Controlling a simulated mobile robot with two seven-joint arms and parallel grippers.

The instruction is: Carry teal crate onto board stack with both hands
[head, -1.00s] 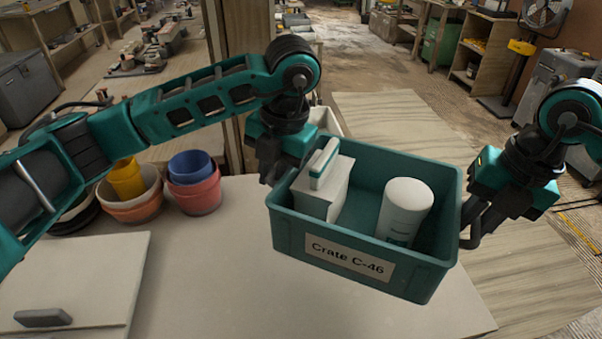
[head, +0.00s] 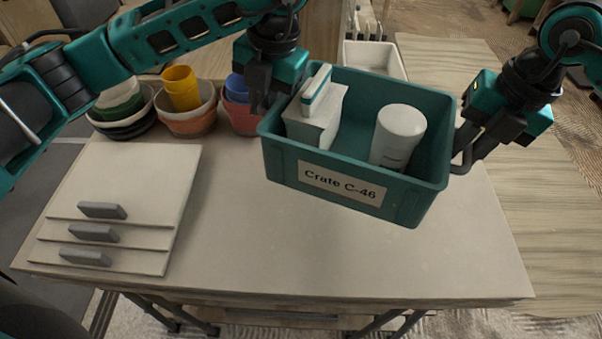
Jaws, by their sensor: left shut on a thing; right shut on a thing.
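The teal crate (head: 335,197), labelled "Crate C-46", hangs over the table, slightly tilted in the head view. A white box-like item (head: 315,120) with a teal-striped top and a white cylinder (head: 400,135) stand inside it. My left gripper (head: 266,100) is shut on the crate's left end. My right gripper (head: 463,158) is shut on its right end, partly hidden by the crate wall. The likely board stack (head: 130,180), stepped pale boards with grey grips along the front, lies on the table's left side, left of the crate and apart from it.
Stacked pots and tubs (head: 187,110) in several colours line the back left of the table (head: 340,260). A white tray (head: 375,58) sits behind the crate. The tabletop in front of the crate is clear. Wooden planks (head: 530,170) lie to the right.

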